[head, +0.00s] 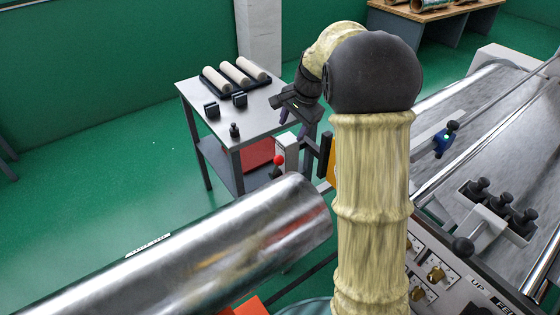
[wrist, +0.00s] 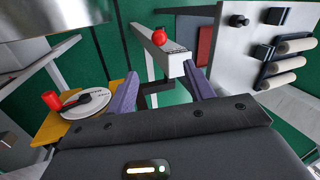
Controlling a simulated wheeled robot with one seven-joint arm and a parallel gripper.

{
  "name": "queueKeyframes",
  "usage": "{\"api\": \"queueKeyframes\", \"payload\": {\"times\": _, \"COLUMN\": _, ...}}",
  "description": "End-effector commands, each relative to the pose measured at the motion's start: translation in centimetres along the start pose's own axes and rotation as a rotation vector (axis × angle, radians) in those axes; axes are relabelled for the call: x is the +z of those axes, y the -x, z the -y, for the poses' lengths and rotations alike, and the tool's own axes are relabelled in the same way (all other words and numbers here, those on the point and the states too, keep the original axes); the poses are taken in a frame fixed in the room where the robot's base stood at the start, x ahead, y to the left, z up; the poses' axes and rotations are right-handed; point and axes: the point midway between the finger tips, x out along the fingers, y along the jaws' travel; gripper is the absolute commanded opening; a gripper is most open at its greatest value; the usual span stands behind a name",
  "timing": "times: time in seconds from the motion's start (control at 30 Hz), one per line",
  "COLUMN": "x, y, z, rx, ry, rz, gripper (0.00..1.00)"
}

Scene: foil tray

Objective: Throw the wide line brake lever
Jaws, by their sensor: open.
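A lever with a red ball knob (head: 278,160) stands at a pale grey post, left of my arm; the knob shows in the wrist view (wrist: 158,36) at upper centre. My gripper (head: 290,113) is above and behind the knob in the head view, near the side table's edge. In the wrist view its two purple fingers (wrist: 160,88) are spread and empty. The knob lies beyond the fingertips, between their lines and apart from them.
A yellow plate (wrist: 55,127) with a dial and red handle (wrist: 52,101) lies left of the fingers. A side table (head: 228,118) carries pale rollers (head: 234,74). A large metal roll (head: 190,245) fills the head view's lower left. Green floor lies left.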

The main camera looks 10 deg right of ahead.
Motion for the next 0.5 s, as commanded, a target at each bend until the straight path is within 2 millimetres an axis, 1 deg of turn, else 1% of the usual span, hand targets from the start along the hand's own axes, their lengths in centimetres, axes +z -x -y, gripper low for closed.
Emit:
{"api": "queueKeyframes", "payload": {"times": 0.17, "x": -0.1, "y": -1.0, "z": -0.2, "rx": 0.002, "ry": -0.002, "rz": 0.000, "gripper": 0.53}}
{"api": "queueKeyframes", "payload": {"times": 0.27, "x": -0.2, "y": -2.3, "z": -0.2, "rx": 0.003, "ry": -0.002, "rz": 0.000, "gripper": 0.53}}
{"api": "queueKeyframes", "payload": {"times": 0.5, "x": -0.1, "y": -6.4, "z": -0.2, "rx": 0.004, "ry": -0.003, "rz": 0.001, "gripper": 0.53}}
